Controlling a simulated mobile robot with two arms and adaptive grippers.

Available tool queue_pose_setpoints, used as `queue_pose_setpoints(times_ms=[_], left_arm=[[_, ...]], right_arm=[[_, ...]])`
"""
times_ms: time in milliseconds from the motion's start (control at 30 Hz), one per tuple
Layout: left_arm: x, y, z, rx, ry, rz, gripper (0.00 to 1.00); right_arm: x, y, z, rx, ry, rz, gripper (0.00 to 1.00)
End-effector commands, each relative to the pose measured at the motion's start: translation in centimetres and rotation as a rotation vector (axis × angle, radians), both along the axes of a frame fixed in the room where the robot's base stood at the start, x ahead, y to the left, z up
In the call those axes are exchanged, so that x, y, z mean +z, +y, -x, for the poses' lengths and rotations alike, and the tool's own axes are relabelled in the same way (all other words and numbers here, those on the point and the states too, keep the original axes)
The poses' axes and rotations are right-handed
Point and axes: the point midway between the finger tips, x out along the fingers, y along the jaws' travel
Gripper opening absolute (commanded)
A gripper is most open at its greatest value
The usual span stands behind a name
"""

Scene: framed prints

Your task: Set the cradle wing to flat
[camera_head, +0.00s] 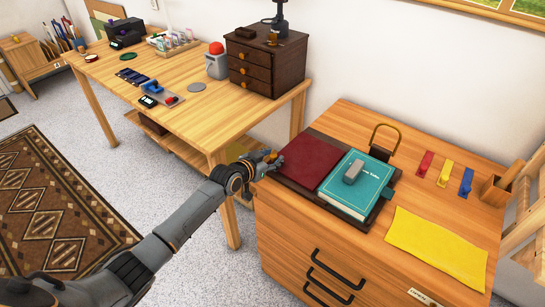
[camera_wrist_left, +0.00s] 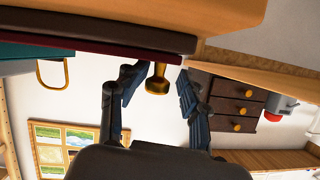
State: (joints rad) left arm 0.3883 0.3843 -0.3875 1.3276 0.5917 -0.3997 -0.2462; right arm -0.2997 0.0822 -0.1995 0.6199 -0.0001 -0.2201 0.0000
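The cradle is a dark brown board (camera_head: 334,213) on top of a wooden cabinet. Its dark red panel (camera_head: 304,160), seemingly the wing, lies on the left half; I cannot tell whether it is slightly tilted. Its red edge (camera_wrist_left: 120,58) crosses the wrist view. A brass knob (camera_wrist_left: 157,80) sits by that edge. My left gripper (camera_head: 272,161) is at the panel's left edge. In the left wrist view its fingers (camera_wrist_left: 158,88) stand apart on either side of the knob, with gaps showing. A teal book (camera_head: 356,185) lies on the right half. My right gripper is not in view.
A grey block (camera_head: 353,172) rests on the book. A brass loop (camera_head: 385,133) stands behind it. Red, yellow and blue tabs, a wooden holder (camera_head: 495,191) and a yellow cloth (camera_head: 437,246) lie to the right. A longer table (camera_head: 205,110) with a drawer chest (camera_head: 266,62) stands left.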

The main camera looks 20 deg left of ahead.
Motion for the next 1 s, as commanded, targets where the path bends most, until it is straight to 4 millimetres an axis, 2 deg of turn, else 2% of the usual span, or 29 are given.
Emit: queue_pose_setpoints(times_ms=[67, 200, 333, 800, 1000], left_arm=[[-0.5, -0.1, 0.2, -0.002, 0.01, -0.002, 0.46], [-0.4, 0.0, 0.5, -0.003, 0.009, -0.002, 0.46], [0.1, 0.3, 1.5, -0.002, 0.007, -0.002, 0.46], [3.7, 2.8, 9.0, 0.0, 0.002, -0.003, 0.46], [4.4, 3.3, 10.6, 0.001, 0.0, -0.002, 0.46]], right_arm=[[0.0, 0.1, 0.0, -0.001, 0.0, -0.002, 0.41], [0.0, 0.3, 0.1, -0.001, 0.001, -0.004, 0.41], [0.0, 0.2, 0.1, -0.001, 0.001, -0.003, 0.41], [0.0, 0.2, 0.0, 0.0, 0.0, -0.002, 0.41], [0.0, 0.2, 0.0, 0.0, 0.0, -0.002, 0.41]])
